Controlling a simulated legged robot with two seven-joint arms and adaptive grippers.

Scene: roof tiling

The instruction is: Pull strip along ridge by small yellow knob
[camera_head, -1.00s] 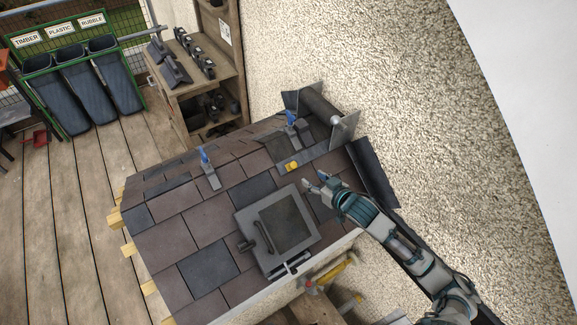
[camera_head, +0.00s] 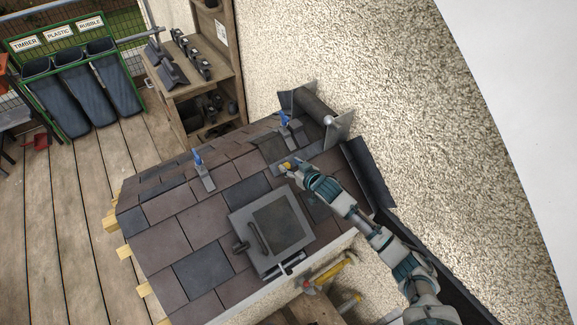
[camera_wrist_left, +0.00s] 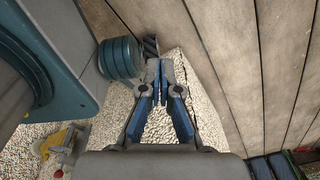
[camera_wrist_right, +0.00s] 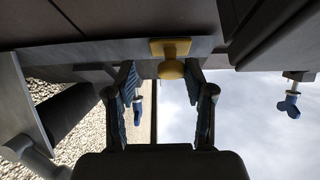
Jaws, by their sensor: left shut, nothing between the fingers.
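The small yellow knob (camera_head: 287,166) sits on a flat grey strip (camera_head: 316,150) lying along the upper part of the tiled roof. In the right wrist view the knob (camera_wrist_right: 172,68) stands out from the strip (camera_wrist_right: 95,52). My right gripper (camera_wrist_right: 163,75) is open, with its fingertips on either side of the knob; I see no clear contact. In the head view my right gripper (camera_head: 292,171) is at the knob and partly covers it. My left gripper (camera_wrist_left: 158,65) is shut and empty in the left wrist view, away from the roof.
A grey roof hatch (camera_head: 275,232) is just below my right gripper. Blue-handled clamps (camera_head: 200,170) stand on the roof to the left and above (camera_head: 287,130). A dark roll with end plates (camera_head: 325,112) is at the wall. A yellow hammer (camera_head: 332,272) lies below the roof's edge.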

